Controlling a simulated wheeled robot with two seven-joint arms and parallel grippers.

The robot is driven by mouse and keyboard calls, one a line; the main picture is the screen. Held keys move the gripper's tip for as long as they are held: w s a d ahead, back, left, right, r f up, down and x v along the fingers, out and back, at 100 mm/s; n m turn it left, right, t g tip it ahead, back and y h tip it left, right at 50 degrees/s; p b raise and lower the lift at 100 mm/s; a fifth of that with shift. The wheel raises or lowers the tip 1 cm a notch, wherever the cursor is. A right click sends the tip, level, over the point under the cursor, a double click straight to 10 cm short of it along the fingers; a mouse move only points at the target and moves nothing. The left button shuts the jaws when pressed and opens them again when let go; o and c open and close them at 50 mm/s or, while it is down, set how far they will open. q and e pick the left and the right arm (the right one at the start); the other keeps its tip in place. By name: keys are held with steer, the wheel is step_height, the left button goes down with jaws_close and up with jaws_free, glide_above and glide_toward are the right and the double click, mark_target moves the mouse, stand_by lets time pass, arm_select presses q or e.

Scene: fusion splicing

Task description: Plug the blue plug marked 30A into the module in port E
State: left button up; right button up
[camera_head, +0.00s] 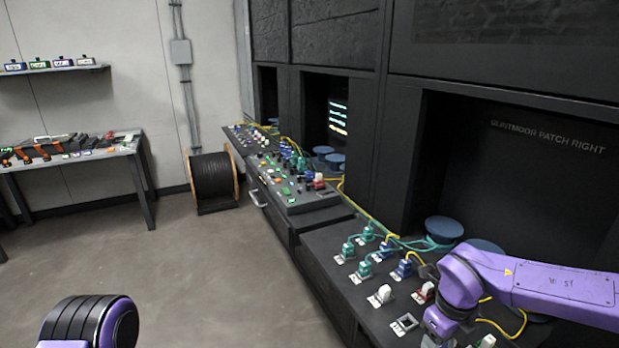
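The near black console (337,276) holds several plugs in rows. A blue plug (404,268) stands upright there with a yellow cable at its top; its marking is too small to read. My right arm reaches in from the right and bends down over the near console's right part.
Teal plugs (347,250), a white plug (380,295) and a red-and-white plug (425,291) stand close around the blue plug. Yellow and teal cables run behind. A cable drum (213,177) stands by the wall. A table (118,148) is at left. The middle floor is clear.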

steer(key=shift+p, duration=0.3)
jaws_close()
steer(key=shift+r, duration=0.1)
steer(key=shift+r+p, duration=2.9)
steer(key=shift+r, duration=0.05)
